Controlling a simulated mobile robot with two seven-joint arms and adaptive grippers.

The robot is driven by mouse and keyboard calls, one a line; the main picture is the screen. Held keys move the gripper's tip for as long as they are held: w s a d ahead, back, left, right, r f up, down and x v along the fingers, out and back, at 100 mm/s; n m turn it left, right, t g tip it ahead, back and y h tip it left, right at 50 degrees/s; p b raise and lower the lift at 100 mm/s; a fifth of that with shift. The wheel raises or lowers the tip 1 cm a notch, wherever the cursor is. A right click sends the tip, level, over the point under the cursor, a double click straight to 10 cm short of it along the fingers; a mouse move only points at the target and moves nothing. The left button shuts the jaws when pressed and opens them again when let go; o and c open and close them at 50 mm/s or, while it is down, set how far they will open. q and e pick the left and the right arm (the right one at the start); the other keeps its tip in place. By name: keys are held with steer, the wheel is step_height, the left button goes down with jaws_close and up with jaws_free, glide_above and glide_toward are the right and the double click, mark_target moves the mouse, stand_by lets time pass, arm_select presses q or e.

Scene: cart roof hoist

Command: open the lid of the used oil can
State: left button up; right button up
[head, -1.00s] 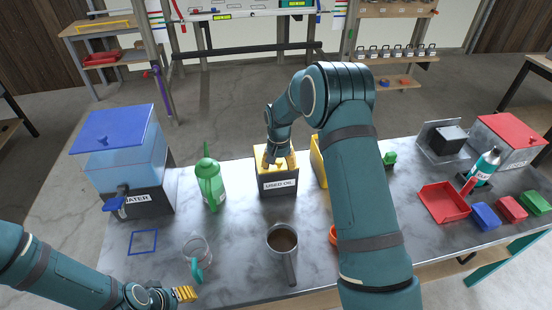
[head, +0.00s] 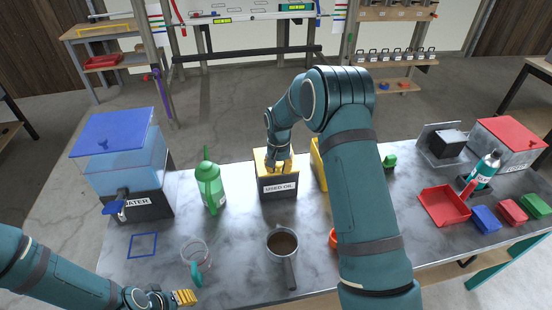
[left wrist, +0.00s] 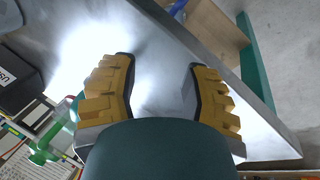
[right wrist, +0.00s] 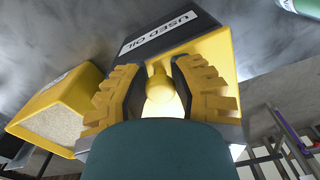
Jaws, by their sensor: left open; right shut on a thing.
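The used oil can (head: 278,187) stands on the bench, a black box with a white label and a yellow lid (head: 262,156) on top. My right gripper (head: 278,166) reaches down onto the lid from above. In the right wrist view its fingers are shut on the round yellow knob (right wrist: 160,88) of the lid, and the labelled black side (right wrist: 165,32) lies beyond. The lid appears closed, though my gripper hides part of it. My left gripper (left wrist: 160,64) is open and empty, low over the front left of the bench.
A green jug (head: 210,187) and the water tank (head: 145,203) stand left of the can. A yellow box (head: 318,164) stands close on its right, partly behind my right arm.

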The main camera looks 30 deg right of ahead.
steer(key=shift+r, duration=0.1)
arm_select(q)
steer(key=shift+r+p, duration=0.95)
steer(key=shift+r, duration=0.05)
arm_select(e)
steer(key=shift+w+d+r, duration=0.1)
steer(key=shift+w+r, duration=0.2)
steer(key=shift+r, duration=0.55)
steer(key=shift+w+d+r, duration=0.1)
steer(key=shift+w+r, duration=0.2)
steer(key=shift+r, duration=0.5)
arm_select(q)
steer(key=shift+s+r+p, duration=0.1)
steer(key=shift+r+p, duration=0.25)
arm_select(e)
steer(key=shift+o, duration=0.3)
steer(key=shift+w+r, duration=0.4)
steer(key=shift+r, duration=0.25)
arm_select(q)
steer(key=shift+r+p, duration=0.45)
arm_select(e)
steer(key=shift+o, duration=0.4)
steer(key=shift+w+d+r, duration=0.15)
steer(key=shift+w+r, duration=0.5)
steer(key=shift+r, duration=0.05)
